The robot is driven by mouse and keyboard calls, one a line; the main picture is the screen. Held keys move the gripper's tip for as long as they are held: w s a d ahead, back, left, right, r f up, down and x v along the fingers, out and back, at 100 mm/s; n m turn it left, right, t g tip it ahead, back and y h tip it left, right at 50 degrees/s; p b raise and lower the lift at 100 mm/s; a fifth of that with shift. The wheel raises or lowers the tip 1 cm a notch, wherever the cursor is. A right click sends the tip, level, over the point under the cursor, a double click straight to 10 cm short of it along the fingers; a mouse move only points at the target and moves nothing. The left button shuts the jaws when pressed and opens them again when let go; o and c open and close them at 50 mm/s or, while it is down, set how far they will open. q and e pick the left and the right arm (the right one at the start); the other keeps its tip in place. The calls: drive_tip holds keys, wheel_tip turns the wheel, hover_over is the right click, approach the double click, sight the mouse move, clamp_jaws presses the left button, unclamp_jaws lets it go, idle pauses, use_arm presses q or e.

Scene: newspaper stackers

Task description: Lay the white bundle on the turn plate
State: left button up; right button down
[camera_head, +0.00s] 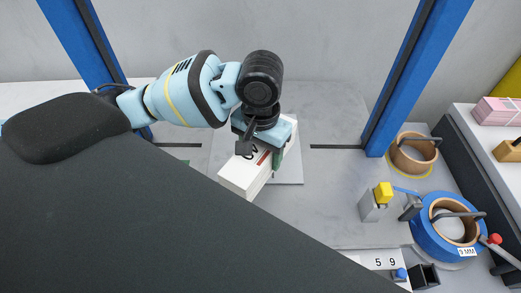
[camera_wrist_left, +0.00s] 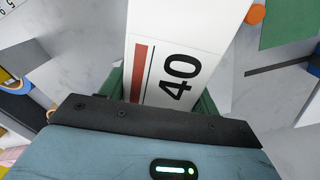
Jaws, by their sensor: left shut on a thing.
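The white bundle (camera_head: 238,180) is a long white block with a red stripe and black digits on top. My left gripper (camera_head: 265,155) reaches down over it from above and is shut on it. In the left wrist view the bundle (camera_wrist_left: 185,25) shows "40" and a red stripe between the green fingers (camera_wrist_left: 208,103). The turn plate seems to be the pale square plate (camera_head: 291,172) under and behind the bundle, partly hidden by it and my arm. The bundle lies at a slant to the plate. I cannot tell whether it touches the plate. My right gripper is not in view.
Blue posts (camera_head: 408,75) stand on both sides. At the right are a blue tape roll (camera_head: 427,222), a brown roll (camera_head: 409,153) and a yellow-topped block (camera_head: 383,193). Pink bundles (camera_head: 497,110) lie on a side shelf. Grey table is free right of the plate.

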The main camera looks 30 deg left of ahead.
use_arm(q)
drive_tip(key=shift+w+r, duration=0.1)
drive_tip(key=shift+r, duration=0.05)
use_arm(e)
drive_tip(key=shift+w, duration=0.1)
